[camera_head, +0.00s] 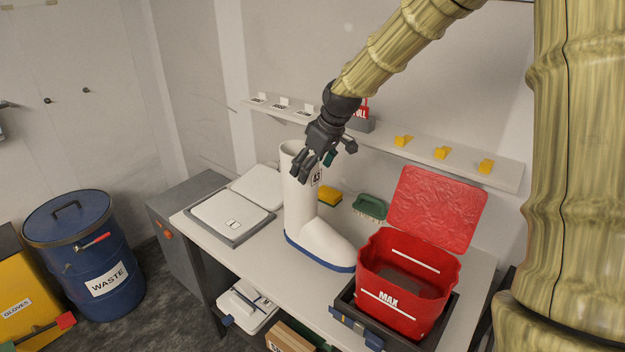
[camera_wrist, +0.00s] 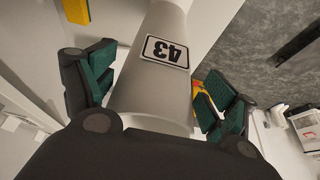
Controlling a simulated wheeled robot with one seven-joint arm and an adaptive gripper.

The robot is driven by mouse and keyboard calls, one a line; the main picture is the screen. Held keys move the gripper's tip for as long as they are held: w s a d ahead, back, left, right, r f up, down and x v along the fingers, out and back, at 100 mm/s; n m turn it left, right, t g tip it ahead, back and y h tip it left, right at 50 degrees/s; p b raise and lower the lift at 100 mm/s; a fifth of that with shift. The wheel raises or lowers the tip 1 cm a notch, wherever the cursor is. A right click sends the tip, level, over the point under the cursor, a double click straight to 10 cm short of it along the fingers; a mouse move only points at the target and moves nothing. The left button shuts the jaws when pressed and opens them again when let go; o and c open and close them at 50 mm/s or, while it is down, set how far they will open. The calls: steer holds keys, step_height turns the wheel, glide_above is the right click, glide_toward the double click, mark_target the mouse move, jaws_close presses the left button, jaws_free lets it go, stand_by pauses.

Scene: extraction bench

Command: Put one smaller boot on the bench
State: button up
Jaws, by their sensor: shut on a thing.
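A tall white boot (camera_head: 304,215) with a blue sole stands upright over the bench (camera_head: 262,268), its toe pointing right. Its sole appears to be at the bench top; I cannot tell whether it bears its full weight there. A label reading 43 shows on its shaft, also in the wrist view (camera_wrist: 165,52). My gripper (camera_head: 318,165) is at the top of the shaft. In the wrist view, its green-padded fingers (camera_wrist: 160,95) lie on both sides of the shaft, shut on it. No second boot is in view.
A red bin (camera_head: 375,297) marked MAX, with a raised lid (camera_head: 437,210), stands right of the boot. A green brush (camera_head: 370,207) and yellow sponge (camera_head: 330,197) lie behind. A wall shelf (camera_head: 380,138) runs behind.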

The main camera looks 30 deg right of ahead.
steer(key=shift+f+p, duration=0.7)
steer(key=shift+f, duration=1.4)
steer(key=o, duration=1.9)
steer(key=shift+r, duration=0.15)
steer(key=shift+b+v, duration=1.65)
steer(key=shift+v, duration=4.25)
steer(key=shift+s, duration=0.15)
